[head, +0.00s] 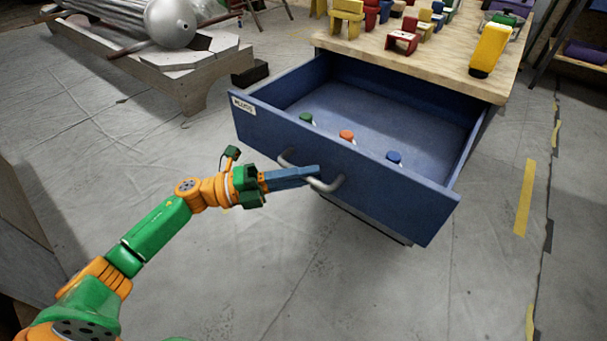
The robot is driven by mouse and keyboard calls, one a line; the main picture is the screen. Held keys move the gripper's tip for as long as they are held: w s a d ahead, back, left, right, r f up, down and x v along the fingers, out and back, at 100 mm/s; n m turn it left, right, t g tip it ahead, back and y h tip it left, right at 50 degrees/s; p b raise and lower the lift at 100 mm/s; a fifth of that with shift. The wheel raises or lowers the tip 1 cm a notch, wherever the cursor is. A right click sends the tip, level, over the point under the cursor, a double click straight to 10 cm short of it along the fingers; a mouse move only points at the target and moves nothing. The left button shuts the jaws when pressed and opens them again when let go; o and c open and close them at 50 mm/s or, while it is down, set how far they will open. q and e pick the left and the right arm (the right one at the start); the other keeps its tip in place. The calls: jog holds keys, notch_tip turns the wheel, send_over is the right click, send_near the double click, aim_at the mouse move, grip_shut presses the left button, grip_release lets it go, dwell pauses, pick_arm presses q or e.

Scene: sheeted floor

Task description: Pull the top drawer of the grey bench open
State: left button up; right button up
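The blue top drawer (290,133) of the bench stands far out from under the wooden bench top (440,62), and its inside shows. A curved grey handle (330,185) is on its front, and a white label is at the front's left end. My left gripper (312,171) is at the handle, its blue fingers reaching across the bar. The fingers look close together, but I cannot tell whether they grip the bar. My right gripper is not in view.
Green, orange and blue round pieces sit just inside the drawer front. Small coloured chair-like pieces and a yellow block (490,50) stand on the bench top. A low wooden platform (165,75) with a metal tank is at the back left. The sheeted floor in front is clear.

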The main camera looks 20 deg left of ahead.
pick_arm(q)
jog(key=o, duration=0.4)
jog(key=shift+c, duration=0.2)
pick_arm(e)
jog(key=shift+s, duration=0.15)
pick_arm(q)
jog(key=shift+s+a, duration=0.1)
jog(key=shift+a, duration=0.1)
jog(key=v, duration=0.6)
jog(key=shift+a, duration=0.3)
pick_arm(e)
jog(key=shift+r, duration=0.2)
pick_arm(q)
jog(key=shift+s, duration=0.15)
